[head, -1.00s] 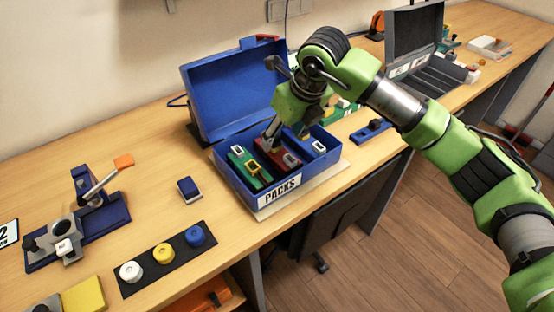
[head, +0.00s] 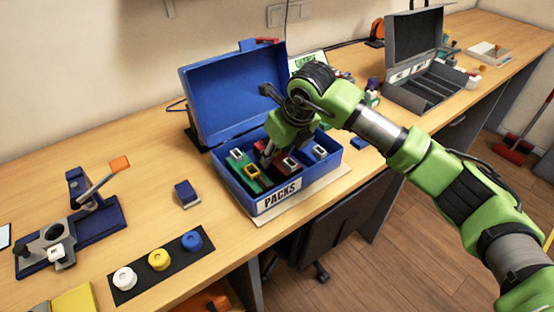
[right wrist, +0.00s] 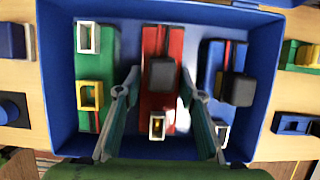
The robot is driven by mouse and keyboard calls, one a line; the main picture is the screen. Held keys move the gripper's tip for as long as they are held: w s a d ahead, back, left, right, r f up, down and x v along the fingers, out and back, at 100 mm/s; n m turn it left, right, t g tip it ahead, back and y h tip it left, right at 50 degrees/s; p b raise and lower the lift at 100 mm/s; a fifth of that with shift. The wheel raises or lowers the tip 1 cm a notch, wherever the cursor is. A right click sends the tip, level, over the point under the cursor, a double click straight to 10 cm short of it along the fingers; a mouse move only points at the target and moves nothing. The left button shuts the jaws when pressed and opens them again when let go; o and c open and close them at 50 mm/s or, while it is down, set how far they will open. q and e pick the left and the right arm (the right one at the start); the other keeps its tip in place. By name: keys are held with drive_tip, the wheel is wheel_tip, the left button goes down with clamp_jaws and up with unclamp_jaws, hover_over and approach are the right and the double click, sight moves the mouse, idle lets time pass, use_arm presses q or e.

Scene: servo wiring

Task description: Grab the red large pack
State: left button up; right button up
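The red large pack (right wrist: 174,48) lies in the blue box between a green pack (right wrist: 92,65) and a blue pack (right wrist: 213,60). It has a dark block on top and a white-framed socket at its near end. In the head view the red pack (head: 288,164) is partly hidden by my right gripper (head: 268,153), which reaches down into the box. In the right wrist view my right gripper (right wrist: 160,82) is open, with one finger on each side of the red pack. I cannot tell whether the fingers touch it. My left gripper is not in view.
The blue box (head: 318,182), labelled PACKS, has its lid (head: 225,95) raised behind. An open grey case (head: 405,100) stands to the right. A clamp fixture (head: 75,235) and a black strip with round knobs (head: 135,280) are to the left.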

clamp_jaws()
drive_tip(key=shift+w+r, duration=0.1)
drive_tip(key=shift+r, duration=0.1)
